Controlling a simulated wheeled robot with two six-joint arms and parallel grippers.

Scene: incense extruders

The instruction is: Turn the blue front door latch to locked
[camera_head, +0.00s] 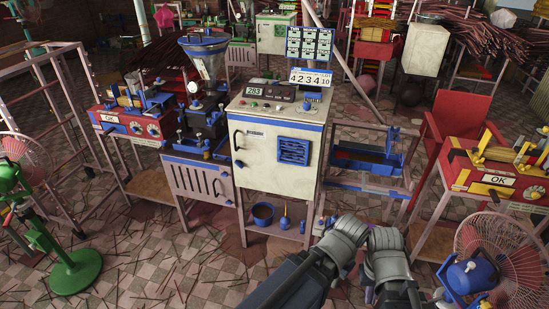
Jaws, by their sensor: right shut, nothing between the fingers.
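The pale metal cabinet (262,165) of the blue-trimmed machine stands upright in the middle, its front facing me. My left gripper is out of view.
A dark bucket (263,214) stands on the cabinet's lower shelf. A green-stand fan (75,270) is at left, a red fan (499,262) at lower right. Red extruder machines (133,128) flank the cabinet, including one at right (490,180). Tiled floor before the cabinet is open, littered with sticks.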

